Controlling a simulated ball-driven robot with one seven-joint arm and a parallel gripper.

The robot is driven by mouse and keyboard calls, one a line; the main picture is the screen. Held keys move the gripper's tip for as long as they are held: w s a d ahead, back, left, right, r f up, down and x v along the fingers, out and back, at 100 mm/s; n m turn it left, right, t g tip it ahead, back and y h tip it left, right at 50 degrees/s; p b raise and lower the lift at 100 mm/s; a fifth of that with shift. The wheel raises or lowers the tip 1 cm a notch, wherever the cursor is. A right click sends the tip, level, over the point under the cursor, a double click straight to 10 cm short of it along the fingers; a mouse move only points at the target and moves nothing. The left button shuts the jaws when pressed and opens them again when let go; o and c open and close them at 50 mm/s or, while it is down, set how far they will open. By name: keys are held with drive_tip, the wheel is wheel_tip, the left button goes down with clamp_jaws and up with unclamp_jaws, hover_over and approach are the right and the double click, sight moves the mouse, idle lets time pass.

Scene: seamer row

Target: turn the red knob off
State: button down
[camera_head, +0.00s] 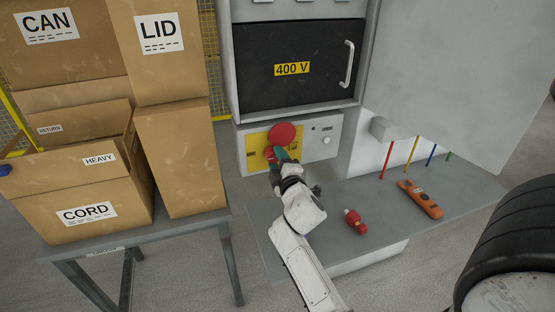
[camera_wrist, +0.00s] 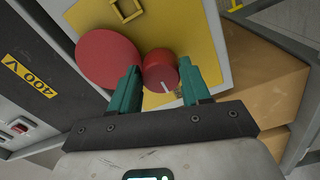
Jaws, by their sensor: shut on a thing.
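The red knob (camera_wrist: 160,70) sits on the yellow plate (camera_wrist: 203,28) and has a white pointer line on its face. My gripper (camera_wrist: 161,88) has its two green fingers on either side of the knob and is shut on it. In the head view the gripper (camera_head: 278,156) reaches the yellow plate, and the knob (camera_head: 269,152) is partly hidden behind the fingers. A larger red disc (camera_head: 282,134) is just above the knob; in the wrist view the disc (camera_wrist: 108,58) is close to the left finger.
A black 400 V door (camera_head: 297,85) with a handle is above the panel. Cardboard boxes (camera_head: 180,160) stand on a table at left. A red padlock-like piece (camera_head: 355,221) and an orange meter (camera_head: 420,198) lie on the grey ledge at right. A black tire (camera_head: 515,245) is at lower right.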

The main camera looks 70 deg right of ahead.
drive_tip(key=shift+n, duration=0.4)
drive_tip(key=c, duration=0.5)
unclamp_jaws()
drive_tip(key=b+v, duration=0.3)
drive_tip(key=v, duration=0.8)
drive_tip(key=shift+b, duration=0.3)
